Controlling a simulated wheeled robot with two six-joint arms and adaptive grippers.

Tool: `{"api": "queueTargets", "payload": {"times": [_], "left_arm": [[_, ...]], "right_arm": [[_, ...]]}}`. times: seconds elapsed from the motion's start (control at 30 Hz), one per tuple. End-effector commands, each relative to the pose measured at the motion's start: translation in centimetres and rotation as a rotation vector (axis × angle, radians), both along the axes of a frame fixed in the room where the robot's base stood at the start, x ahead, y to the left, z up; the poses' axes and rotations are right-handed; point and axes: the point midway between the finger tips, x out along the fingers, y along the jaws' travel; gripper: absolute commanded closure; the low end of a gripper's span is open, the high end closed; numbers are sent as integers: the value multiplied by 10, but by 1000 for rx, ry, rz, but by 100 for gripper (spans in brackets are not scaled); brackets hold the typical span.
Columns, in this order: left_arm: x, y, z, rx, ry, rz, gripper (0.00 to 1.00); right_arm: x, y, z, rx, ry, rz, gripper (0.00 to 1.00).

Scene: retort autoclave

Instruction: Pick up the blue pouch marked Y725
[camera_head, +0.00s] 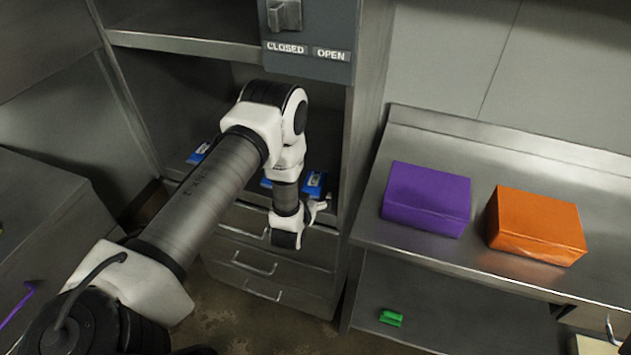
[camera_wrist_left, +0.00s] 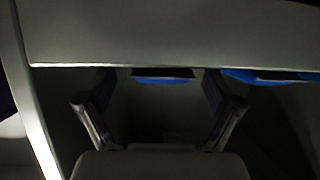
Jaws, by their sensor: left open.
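Several blue pouches lie in the open compartment of the steel cabinet in the head view: one at the left (camera_head: 199,152), one at the right (camera_head: 314,183), and one partly hidden behind my arm (camera_head: 265,183). No mark Y725 can be read. My left gripper (camera_head: 318,207) is at the compartment's front, close to the right-hand pouches, mostly hidden by its own wrist. In the left wrist view the gripper (camera_wrist_left: 160,95) is open and empty. One blue pouch (camera_wrist_left: 163,80) shows ahead between its fingers and another blue pouch (camera_wrist_left: 262,77) to the right. My right gripper is not in view.
A pale edge (camera_wrist_left: 170,40) crosses the top of the wrist view. Drawers (camera_head: 262,262) lie below the compartment; a CLOSED/OPEN switch panel (camera_head: 310,40) is above. On the right bench (camera_head: 500,275) are a purple box (camera_head: 427,198) and an orange box (camera_head: 537,225). A green object (camera_head: 391,317) is below.

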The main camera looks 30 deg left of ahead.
Motion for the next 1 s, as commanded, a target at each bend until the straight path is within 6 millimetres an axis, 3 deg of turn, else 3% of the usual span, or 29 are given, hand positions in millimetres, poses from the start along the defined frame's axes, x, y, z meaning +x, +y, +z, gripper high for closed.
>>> {"api": "queueTargets", "payload": {"times": [0.03,0.2,0.63,0.93,1.0], "left_arm": [[0,0,0,0,0,0,15],[0,0,0,0,0,0,75],[0,0,3,-1,-1,0,75],[1,0,34,-1,-5,2,75],[-15,0,32,-1,3,3,75]], "right_arm": [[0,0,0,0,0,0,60],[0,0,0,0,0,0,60],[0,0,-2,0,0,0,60],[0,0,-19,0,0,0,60],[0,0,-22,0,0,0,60]]}}
